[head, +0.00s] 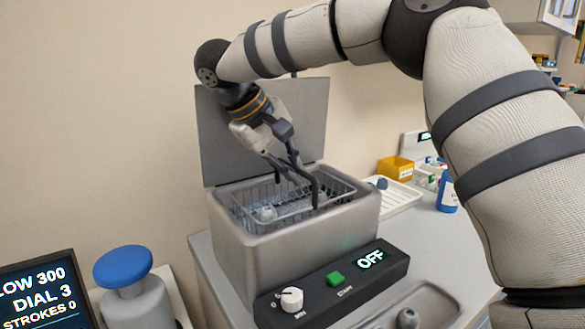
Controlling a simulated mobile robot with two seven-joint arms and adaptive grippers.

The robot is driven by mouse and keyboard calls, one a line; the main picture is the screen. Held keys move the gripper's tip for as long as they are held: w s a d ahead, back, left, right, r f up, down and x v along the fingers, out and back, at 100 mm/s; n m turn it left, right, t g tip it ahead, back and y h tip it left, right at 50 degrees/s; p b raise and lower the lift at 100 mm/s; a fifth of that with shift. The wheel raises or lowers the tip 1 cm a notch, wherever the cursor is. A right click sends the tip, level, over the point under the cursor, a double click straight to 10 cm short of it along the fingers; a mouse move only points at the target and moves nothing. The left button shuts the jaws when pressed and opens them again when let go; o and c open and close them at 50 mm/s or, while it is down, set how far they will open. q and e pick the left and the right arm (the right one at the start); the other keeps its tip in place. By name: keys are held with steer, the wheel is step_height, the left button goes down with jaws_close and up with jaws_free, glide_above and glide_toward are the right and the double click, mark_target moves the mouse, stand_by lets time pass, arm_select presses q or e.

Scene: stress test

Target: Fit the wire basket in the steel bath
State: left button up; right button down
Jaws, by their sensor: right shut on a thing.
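The steel bath (300,248) stands on the bench with its lid (225,140) raised at the back. The wire basket (338,190) is within the bath's opening, its rim around the level of the bath's rim. I cannot tell whether it rests fully down. My right gripper (300,190) reaches down from above and is shut on the basket, its dark fingers hiding part of the wire. A small pale grey object (266,213) lies in the basket. My left gripper is not in view.
A control panel (340,284) with a white dial, a green button and an OFF display is in front of the bath. A blue-topped pump bottle (123,266) and a screen (38,298) are at left. A white tray (395,198), yellow box (396,168) and blue bottle (448,195) stand at right.

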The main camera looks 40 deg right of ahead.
steer(key=shift+f, duration=1.2)
stand_by(1.0)
steer(key=c, duration=2)
jaws_free()
steer(key=shift+r, duration=0.15)
steer(key=shift+r, duration=1.85)
